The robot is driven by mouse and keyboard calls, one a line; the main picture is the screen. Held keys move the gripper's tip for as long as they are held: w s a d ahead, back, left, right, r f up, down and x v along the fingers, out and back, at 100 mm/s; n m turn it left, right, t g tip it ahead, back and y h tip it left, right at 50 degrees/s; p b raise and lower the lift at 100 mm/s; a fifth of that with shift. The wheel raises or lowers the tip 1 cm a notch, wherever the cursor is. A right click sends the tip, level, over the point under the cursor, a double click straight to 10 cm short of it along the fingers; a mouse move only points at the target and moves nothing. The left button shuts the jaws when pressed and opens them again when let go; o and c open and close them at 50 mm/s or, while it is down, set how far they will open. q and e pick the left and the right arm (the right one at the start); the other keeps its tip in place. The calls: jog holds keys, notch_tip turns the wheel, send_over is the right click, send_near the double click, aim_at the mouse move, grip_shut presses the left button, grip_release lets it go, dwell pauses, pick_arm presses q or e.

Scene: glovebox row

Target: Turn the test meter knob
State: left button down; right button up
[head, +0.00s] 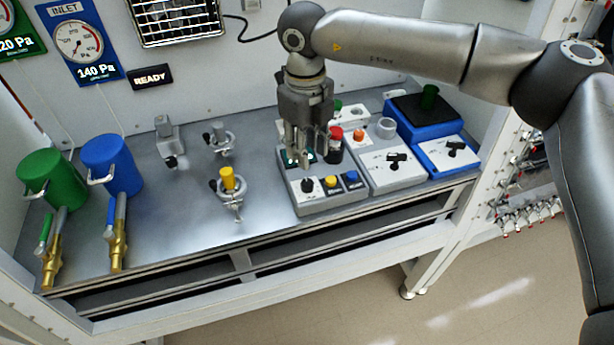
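A grey box (337,201) on the bench has a black round knob (307,185) at its front left, with a yellow button (328,181) and a blue button (351,177) beside it. It looks like the test meter, but I cannot read a label. A dark greenish display behind the knob is partly hidden by my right gripper (300,158). That gripper points down over the box, behind the knob in the picture and apart from it. Its fingers are close together and small; I cannot tell whether they are open or shut. My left gripper is not in view.
To the right stand a grey box (385,178) and a blue-edged box (447,157), each with a black handle. A red-capped container (336,145) is close to the gripper. Clamps, a blue cylinder (112,163) and brass valves occupy the left. Bare bench lies in front of the clamps.

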aim_at(307, 182)
notch_tip(307, 182, down, 10)
jog(key=shift+r+p, duration=0.2)
jog(key=shift+p, duration=1)
grip_shut()
